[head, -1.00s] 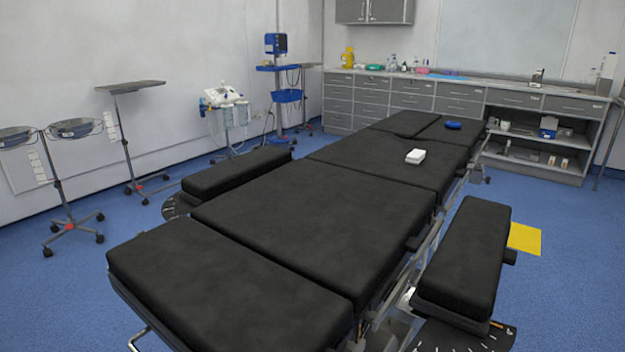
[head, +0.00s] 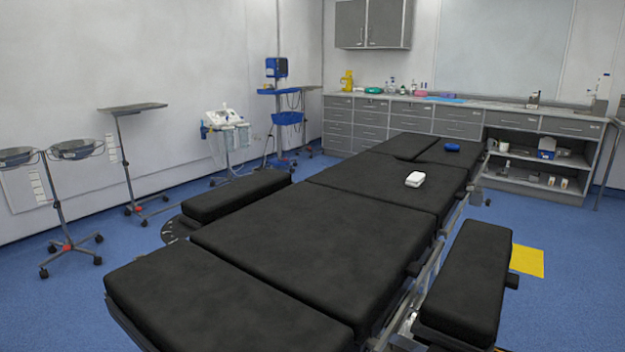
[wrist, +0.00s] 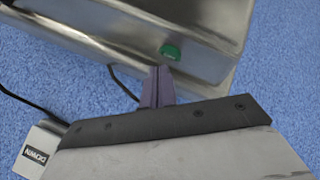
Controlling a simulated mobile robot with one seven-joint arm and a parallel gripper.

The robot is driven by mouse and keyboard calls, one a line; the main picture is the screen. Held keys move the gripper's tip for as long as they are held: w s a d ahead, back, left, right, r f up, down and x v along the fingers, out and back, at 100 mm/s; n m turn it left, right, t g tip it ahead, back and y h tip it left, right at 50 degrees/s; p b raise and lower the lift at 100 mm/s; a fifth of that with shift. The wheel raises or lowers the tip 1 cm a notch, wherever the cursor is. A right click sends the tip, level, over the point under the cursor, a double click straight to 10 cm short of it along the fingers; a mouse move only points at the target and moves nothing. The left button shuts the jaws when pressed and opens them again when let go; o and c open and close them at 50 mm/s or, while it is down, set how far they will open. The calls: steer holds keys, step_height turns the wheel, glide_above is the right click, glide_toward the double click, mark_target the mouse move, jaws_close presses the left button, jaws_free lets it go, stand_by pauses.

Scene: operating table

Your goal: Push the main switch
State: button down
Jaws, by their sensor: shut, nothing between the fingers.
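A small green switch (wrist: 171,52) sits on the shiny metal housing (wrist: 110,40) in the wrist view, at the upper middle; I take it for the main switch. Its lettering is too small to read. My gripper (wrist: 157,72) is shut and empty, with its dark purple fingertips just below and slightly left of the switch in the picture. I cannot tell how far apart they are in depth, and no contact is visible. The operating table (head: 290,250) with black pads fills the middle of the head view. My gripper and the switch do not show there.
A grey box marked DOWN (wrist: 35,152) and a dark cable (wrist: 125,84) lie near the blue floor in the wrist view. In the head view, a side pad (head: 468,280) flanks the table, stands (head: 68,205) are at left, and cabinets (head: 425,118) line the back.

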stand_by(0.6)
steer(key=shift+w+d, duration=0.25)
steer(key=shift+w, duration=0.2)
stand_by(0.4)
steer(key=shift+s+a, duration=0.25)
steer(key=shift+s, duration=0.2)
